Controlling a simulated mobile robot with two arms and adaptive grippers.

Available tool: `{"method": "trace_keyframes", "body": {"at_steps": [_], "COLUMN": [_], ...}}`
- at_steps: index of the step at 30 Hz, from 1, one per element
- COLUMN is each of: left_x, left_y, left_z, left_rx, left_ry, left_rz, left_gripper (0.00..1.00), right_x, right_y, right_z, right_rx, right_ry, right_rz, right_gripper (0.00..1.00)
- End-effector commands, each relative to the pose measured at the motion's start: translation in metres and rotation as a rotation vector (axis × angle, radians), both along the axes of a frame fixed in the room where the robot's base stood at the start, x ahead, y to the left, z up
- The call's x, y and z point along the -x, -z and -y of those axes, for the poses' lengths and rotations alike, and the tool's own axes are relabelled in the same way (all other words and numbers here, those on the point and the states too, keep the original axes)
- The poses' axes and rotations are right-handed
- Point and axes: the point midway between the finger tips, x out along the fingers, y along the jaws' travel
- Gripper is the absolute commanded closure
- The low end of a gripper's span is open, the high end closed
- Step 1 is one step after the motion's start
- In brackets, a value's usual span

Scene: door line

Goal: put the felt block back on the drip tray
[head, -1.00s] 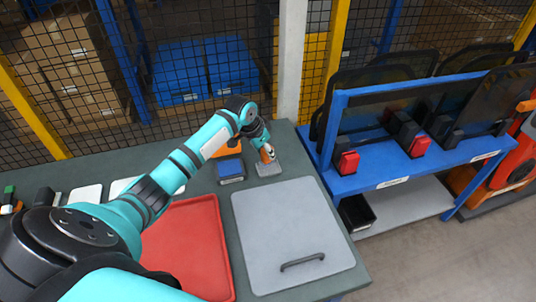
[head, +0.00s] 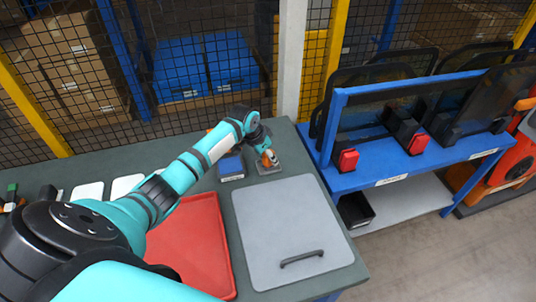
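A small block with a blue top and a pale lower edge (head: 231,167), which looks like the felt block, stands on the grey-green bench near its back edge. A small grey tray (head: 264,171), likely the drip tray, lies just to its right. My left gripper (head: 269,158) points down over this tray. A small orange and whitish item shows at its fingertips; I cannot tell whether it is held, stands on the tray or is part of the gripper. The fingers are too small to judge. My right gripper is out of view.
A red tray (head: 205,245) and a grey lidded panel with a dark handle (head: 290,225) cover the front of the bench (head: 330,288). White pads (head: 88,192) lie at left. A mesh fence stands behind. A blue rack (head: 375,178) stands at right.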

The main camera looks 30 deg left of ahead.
Motion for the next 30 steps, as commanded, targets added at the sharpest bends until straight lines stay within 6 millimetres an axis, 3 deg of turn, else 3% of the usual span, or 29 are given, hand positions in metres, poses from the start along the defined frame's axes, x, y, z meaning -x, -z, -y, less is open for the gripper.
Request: {"method": "trace_keyframes", "body": {"at_steps": [11,24,30], "left_x": [0.001,0.033,0.042], "left_y": [-0.008,-0.087,-0.109], "left_z": [-0.001,-0.011,-0.013], "left_rx": [0.0,-0.003,0.0], "left_ry": [0.001,0.001,0.0], "left_rz": [0.001,0.003,0.001], "left_gripper": [0.48,0.48,0.48], "right_x": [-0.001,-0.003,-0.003], "right_y": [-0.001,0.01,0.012], "right_z": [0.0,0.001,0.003], "right_rx": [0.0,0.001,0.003], "right_ry": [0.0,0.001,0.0], "right_rz": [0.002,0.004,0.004], "right_gripper": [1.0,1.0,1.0]}}
